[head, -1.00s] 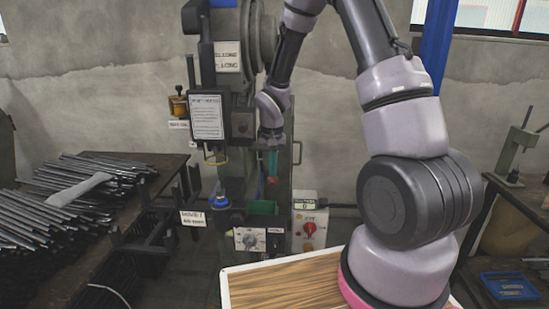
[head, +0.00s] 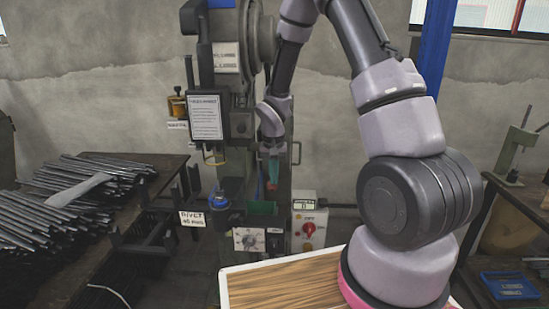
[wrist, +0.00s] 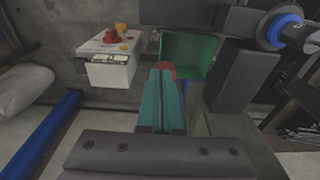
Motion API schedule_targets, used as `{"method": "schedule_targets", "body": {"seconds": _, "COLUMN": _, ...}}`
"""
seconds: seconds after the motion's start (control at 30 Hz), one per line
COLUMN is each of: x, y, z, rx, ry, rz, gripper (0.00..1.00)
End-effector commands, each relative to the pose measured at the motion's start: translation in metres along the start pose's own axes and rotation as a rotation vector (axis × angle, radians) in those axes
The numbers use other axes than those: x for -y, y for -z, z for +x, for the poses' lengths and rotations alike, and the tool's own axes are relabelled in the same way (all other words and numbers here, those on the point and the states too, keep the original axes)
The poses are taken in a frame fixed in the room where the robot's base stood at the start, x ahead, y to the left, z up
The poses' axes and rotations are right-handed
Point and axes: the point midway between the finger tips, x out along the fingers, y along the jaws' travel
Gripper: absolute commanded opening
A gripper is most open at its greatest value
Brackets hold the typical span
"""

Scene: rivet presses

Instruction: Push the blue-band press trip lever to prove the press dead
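The press (head: 228,110) stands in the middle of the head view. A blue band (head: 218,201) circles its lower tooling; the blue ring also shows at the upper right of the wrist view (wrist: 283,30). My gripper (head: 273,172) points down at the right side of the press. Its teal fingers (wrist: 161,80) lie together with only a thin line between them and nothing visible held. A red rounded knob (wrist: 167,70), perhaps the trip lever's end, shows just beyond the fingertips, partly hidden by them. I cannot tell whether the fingers touch it.
A green bin (wrist: 190,55) sits beside the fingertips. A pale control box with a red switch (head: 309,229) stands right of the press. A dial panel (head: 250,240) is below. A bench with metal rods (head: 70,195) is at left. A wooden-topped surface (head: 285,285) lies in front.

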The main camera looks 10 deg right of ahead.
Motion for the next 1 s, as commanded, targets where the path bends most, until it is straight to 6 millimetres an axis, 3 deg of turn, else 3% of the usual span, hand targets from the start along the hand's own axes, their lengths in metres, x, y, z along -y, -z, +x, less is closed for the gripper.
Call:
{"method": "schedule_targets", "body": {"seconds": 0.03, "x": 0.007, "y": -0.005, "z": 0.002, "rx": 0.007, "ry": 0.003, "rz": -0.016, "gripper": 0.00}}
{"method": "schedule_targets", "body": {"seconds": 0.27, "x": 0.008, "y": -0.005, "z": 0.000, "rx": 0.004, "ry": 0.005, "rz": -0.016, "gripper": 0.00}}
{"method": "schedule_targets", "body": {"seconds": 0.7, "x": 0.006, "y": -0.025, "z": -0.051, "rx": -0.003, "ry": 0.007, "rz": -0.012, "gripper": 0.00}}
{"method": "schedule_targets", "body": {"seconds": 1.0, "x": 0.004, "y": -0.025, "z": -0.054, "rx": -0.002, "ry": 0.005, "rz": -0.007, "gripper": 0.00}}
